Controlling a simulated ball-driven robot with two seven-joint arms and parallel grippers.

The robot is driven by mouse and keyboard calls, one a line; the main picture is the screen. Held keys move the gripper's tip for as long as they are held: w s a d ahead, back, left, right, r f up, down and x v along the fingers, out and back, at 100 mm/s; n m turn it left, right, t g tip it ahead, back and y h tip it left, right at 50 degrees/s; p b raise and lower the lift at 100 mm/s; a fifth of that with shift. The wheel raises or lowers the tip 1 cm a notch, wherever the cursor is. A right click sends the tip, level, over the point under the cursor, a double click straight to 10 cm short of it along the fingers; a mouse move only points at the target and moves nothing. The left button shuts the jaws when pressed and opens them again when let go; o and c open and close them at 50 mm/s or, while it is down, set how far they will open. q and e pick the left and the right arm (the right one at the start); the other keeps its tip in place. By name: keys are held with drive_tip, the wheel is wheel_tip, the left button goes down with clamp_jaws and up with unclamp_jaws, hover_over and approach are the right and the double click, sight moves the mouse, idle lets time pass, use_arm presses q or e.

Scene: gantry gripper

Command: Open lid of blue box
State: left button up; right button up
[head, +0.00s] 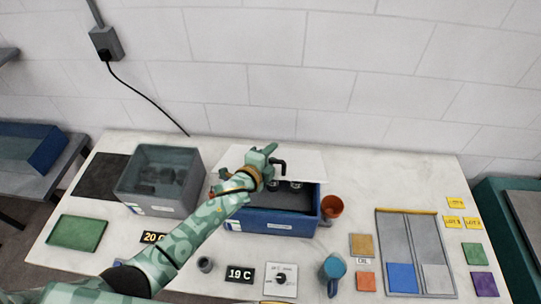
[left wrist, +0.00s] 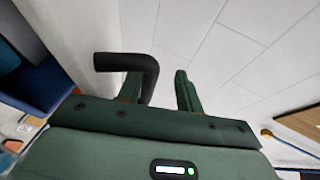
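The blue box (head: 268,222) stands mid-table. Its pale lid (head: 308,165) is raised at the back, and the dark inside with small metallic things shows below it. A black bent handle (head: 281,164) shows in front of the lid. My left gripper (head: 268,155) is at the handle, above the box's back left. In the left wrist view, the handle (left wrist: 138,64) bends down beside the left finger, with a gap to the right finger; the gripper (left wrist: 158,88) looks open. Whether the handle touches a finger is unclear. My right gripper is out of view.
A grey clear-topped bin (head: 160,180) stands left of the blue box. An orange cup (head: 332,207) is close at its right. A divided tray (head: 412,250) lies right. The wall is behind.

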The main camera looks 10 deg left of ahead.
use_arm(q)
drive_tip(key=v, duration=1.6)
drive_tip(key=shift+s+p, duration=0.2)
drive_tip(key=shift+p, duration=0.1)
drive_tip(key=shift+a, duration=0.1)
